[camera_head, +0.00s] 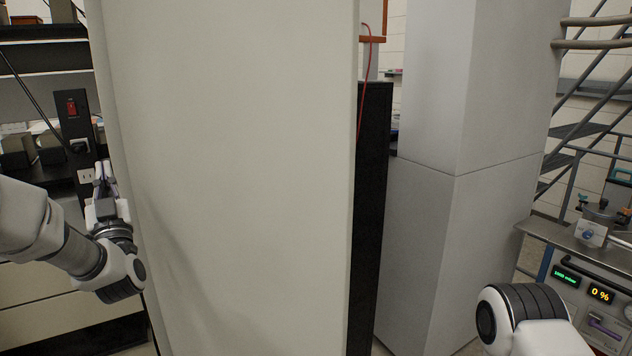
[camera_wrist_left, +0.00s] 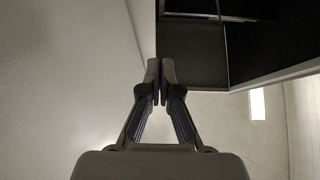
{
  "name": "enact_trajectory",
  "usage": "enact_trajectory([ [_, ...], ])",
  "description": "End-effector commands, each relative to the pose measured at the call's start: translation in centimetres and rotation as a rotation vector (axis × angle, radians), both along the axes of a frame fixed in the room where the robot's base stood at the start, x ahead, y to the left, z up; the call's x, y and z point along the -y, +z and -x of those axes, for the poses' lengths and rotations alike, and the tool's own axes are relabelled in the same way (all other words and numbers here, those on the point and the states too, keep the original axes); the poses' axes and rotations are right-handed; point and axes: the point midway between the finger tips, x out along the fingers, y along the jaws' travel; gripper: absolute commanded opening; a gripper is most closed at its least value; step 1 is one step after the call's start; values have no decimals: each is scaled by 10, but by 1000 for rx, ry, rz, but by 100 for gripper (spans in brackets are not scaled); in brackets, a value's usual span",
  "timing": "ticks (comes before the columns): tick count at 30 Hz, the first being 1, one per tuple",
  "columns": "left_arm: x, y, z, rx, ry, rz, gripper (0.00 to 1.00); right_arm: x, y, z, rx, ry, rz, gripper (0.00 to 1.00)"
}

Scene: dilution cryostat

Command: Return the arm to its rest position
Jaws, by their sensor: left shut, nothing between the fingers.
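My left arm comes in from the left in the head view, and its gripper (camera_head: 103,172) points up and away beside the left edge of a large pale panel (camera_head: 235,180). The left gripper also shows in the left wrist view (camera_wrist_left: 160,68), with its fingertips together and nothing between them. The pale panel fills the left of the wrist view, close to the gripper but apart from the fingertips. Part of my right arm (camera_head: 525,315) shows at the lower right of the head view; its gripper is out of view.
Behind the left gripper stand a dark shelf (camera_head: 45,60) and a power strip with a red switch (camera_head: 73,108). A tall grey column (camera_head: 450,220) stands right of the panel. An instrument with lit displays (camera_head: 585,290) and metal stairs (camera_head: 590,130) are at the right.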

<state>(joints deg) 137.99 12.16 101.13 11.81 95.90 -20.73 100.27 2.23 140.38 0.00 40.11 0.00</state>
Motion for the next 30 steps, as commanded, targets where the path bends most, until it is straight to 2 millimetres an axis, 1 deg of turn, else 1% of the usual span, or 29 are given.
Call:
enact_trajectory([
  [1,-3,-1,2,-1,1,3,0,0,0,0,0,-1,0,40],
  [4,-6,-23,1,-36,-2,4,0,0,0,0,1,-1,0,40],
  [8,-5,-53,-2,-85,-7,1,0,0,0,0,0,-1,0,40],
  [11,-1,-82,-5,-137,-16,-3,0,0,0,0,0,0,0,40],
  [12,3,-97,-5,-164,-21,-5,0,0,0,0,0,0,0,40],
  [14,7,-118,-6,-206,-30,-8,0,0,0,0,0,0,0,40],
  [17,17,-160,-4,-294,-51,-12,0,0,0,0,1,-1,0,40],
  [20,28,-212,2,-413,-81,-9,0,0,0,0,0,-1,0,40],
  [21,33,-237,7,-473,-97,-5,0,0,0,0,0,-1,0,40],
  [23,43,-279,17,-578,-126,8,0,0,0,0,0,-1,0,40],
  [24,50,-311,27,-662,-152,21,0,0,0,0,0,-1,0,40],
  [26,62,-361,48,-799,-189,50,0,0,0,0,0,-1,0,40],
  [27,69,-393,65,-895,-214,72,0,0,0,0,0,-1,0,40],
  [29,81,-437,95,-1037,-251,110,0,0,0,0,0,-1,0,40],
  [30,88,-465,118,-1135,-272,138,0,0,0,0,0,-1,0,40],
])
